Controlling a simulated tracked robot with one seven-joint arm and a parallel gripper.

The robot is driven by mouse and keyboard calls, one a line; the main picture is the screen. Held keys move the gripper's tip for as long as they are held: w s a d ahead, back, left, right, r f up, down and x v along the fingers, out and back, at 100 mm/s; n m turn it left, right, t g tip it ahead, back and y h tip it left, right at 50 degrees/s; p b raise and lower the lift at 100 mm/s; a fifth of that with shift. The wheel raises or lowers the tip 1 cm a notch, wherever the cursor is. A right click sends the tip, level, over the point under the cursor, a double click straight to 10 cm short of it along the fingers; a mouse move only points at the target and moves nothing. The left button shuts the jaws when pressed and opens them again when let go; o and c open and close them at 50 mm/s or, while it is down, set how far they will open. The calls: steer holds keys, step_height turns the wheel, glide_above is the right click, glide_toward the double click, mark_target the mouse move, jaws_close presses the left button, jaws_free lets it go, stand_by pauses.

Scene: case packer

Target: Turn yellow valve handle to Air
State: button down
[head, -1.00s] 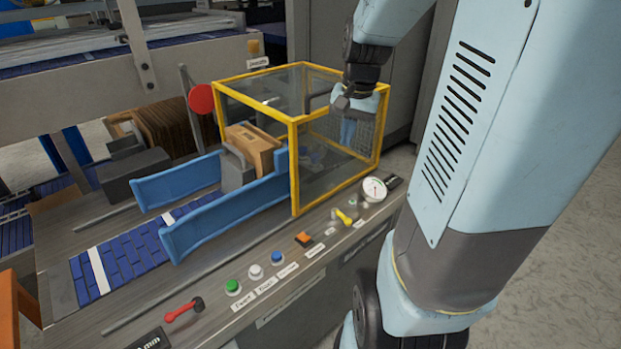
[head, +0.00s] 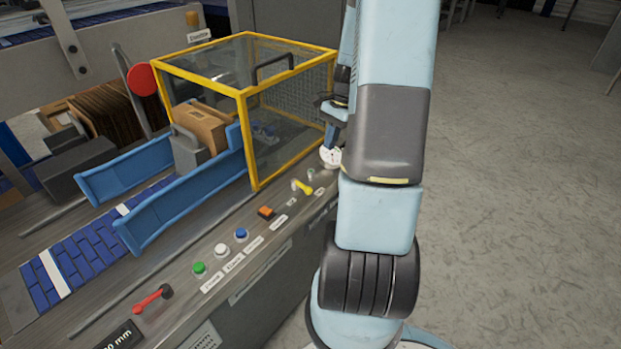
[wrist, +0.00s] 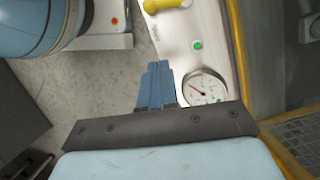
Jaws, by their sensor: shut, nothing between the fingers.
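The yellow valve handle (head: 303,187) sits on the control panel near its right end, beside small labels too small to read. It also shows at the top of the wrist view (wrist: 166,4), partly cut off by the frame edge. My gripper (wrist: 157,68) is shut and empty, its blue fingers together over the edge of the panel, apart from the handle. In the head view my arm mostly hides the gripper. The pressure gauge (wrist: 205,86) is right beside the fingers in the wrist view; my arm partly covers it in the head view (head: 330,157).
A yellow-framed guard cage (head: 249,130) with a black handle stands behind the panel. An orange switch (head: 266,212), blue, white and green buttons (head: 199,267) and a red lever (head: 153,297) line the panel to the left. Open floor (head: 520,180) lies to the right.

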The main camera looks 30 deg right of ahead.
mark_target(302, 188)
stand_by(0.3)
steer(key=x, duration=1)
steer(key=shift+f, duration=0.1)
steer(key=shift+s+a+f, duration=0.1)
steer(key=shift+s+a, duration=0.1)
steer(key=shift+a, duration=0.95)
steer(key=shift+s+a+f, duration=0.15)
steer(key=shift+a+f, duration=0.05)
steer(key=shift+a, duration=0.6)
